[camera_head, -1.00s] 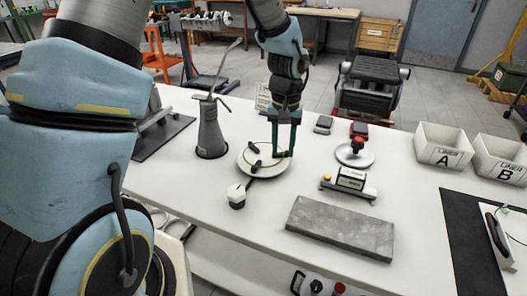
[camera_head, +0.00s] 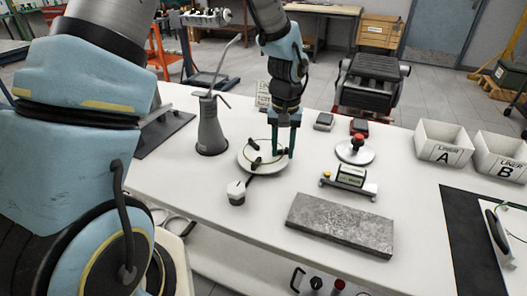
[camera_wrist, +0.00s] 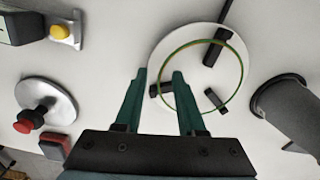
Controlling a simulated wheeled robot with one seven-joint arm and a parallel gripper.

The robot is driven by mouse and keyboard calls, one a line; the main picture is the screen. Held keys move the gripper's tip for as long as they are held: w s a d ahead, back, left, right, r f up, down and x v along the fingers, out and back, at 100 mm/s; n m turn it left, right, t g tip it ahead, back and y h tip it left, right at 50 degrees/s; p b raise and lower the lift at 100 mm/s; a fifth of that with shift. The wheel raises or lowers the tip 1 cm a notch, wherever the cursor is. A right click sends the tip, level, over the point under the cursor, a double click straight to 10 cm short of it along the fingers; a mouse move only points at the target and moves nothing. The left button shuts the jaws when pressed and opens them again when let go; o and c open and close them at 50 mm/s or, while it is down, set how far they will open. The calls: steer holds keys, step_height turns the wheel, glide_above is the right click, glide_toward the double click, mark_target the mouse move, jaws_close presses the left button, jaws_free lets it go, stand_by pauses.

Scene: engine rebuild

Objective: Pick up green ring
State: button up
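The thin green ring (camera_wrist: 186,44) lies on a round white plate (camera_wrist: 226,103) with several black blocks on it, one running out as a handle. In the head view the plate (camera_head: 246,164) sits mid-bench, and the fingers cover part of the ring. My gripper (camera_wrist: 160,76) points down over the plate's edge, with its two green fingers apart. In the wrist view the ring's near side passes between or just beside the fingertips; contact cannot be told. In the head view my gripper (camera_head: 284,154) is at the plate's right side.
A grey oil can (camera_head: 211,130) stands close left of the plate. A red-knobbed disc (camera_head: 354,153), a small gauge box (camera_head: 350,178) and a grey slab (camera_head: 340,226) lie to the right. Bins A (camera_head: 443,145) and B (camera_head: 500,158) stand far right.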

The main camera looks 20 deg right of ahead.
jaws_close()
stand_by(0.6)
